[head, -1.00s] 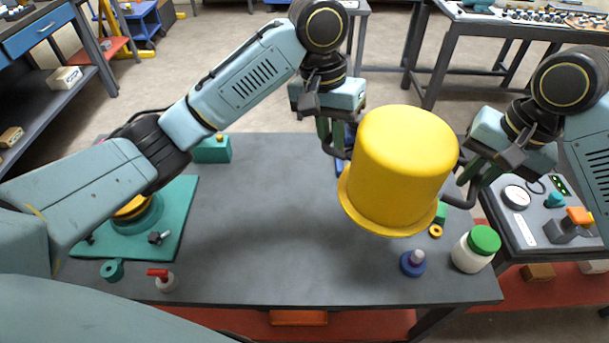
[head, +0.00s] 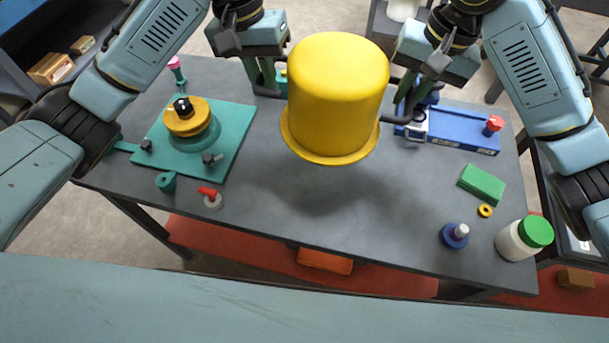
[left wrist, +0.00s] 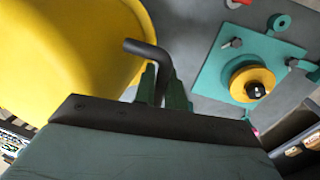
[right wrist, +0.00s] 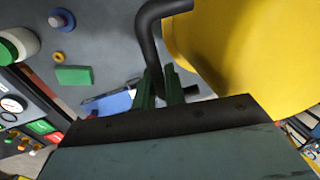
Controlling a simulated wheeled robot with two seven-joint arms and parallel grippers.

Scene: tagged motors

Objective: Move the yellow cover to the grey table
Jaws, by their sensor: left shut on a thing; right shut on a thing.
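The yellow cover (head: 335,95) is a large domed cylinder with a flared rim and a dark handle on each side. It hangs upright above the grey table (head: 330,225), with a shadow on the tabletop below it. My left gripper (head: 266,82) is shut on the cover's left handle, and the bent handle (left wrist: 146,50) shows between its green fingers in the left wrist view. My right gripper (head: 404,97) is shut on the right handle, which also shows in the right wrist view (right wrist: 149,35). Part of the tabletop behind the cover is hidden.
A teal plate (head: 225,150) with a yellow-topped round fixture (head: 186,117) lies at the left. The table's middle front is clear.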

